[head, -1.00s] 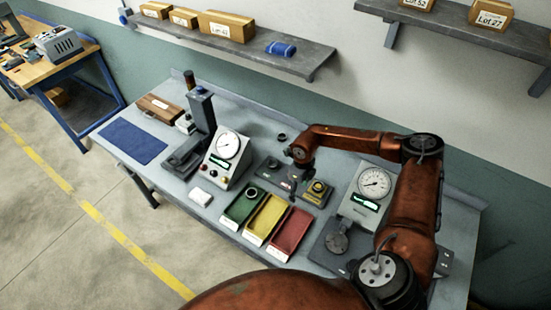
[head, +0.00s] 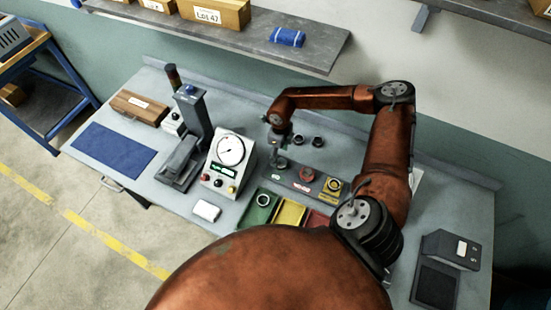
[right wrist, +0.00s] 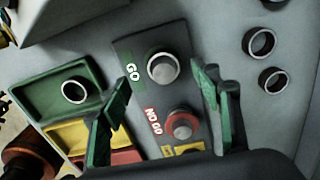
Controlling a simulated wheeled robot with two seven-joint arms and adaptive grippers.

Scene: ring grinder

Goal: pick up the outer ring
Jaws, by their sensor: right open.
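Two dark rings stand loose on the bench, a left ring (head: 297,141) and a right ring (head: 318,141); they also show in the right wrist view as an upper ring (right wrist: 261,43) and a lower ring (right wrist: 271,80). Another ring (right wrist: 73,91) lies in the green tray (right wrist: 48,92). A pale-rimmed round piece (right wrist: 162,67) sits at the GO mark of the gauge block (right wrist: 183,38). Which ring is the outer one I cannot tell. My right gripper (right wrist: 160,92) is open and empty, above the block near GO, with the loose rings outside its fingers. My left gripper is not in view.
The NO GO post (right wrist: 181,126) has a red collar. Yellow (head: 289,213) and red (head: 317,220) trays lie beside the green one. A dial gauge (head: 230,150) and a press stand (head: 192,128) are left of the block. My own arm covers the front bench.

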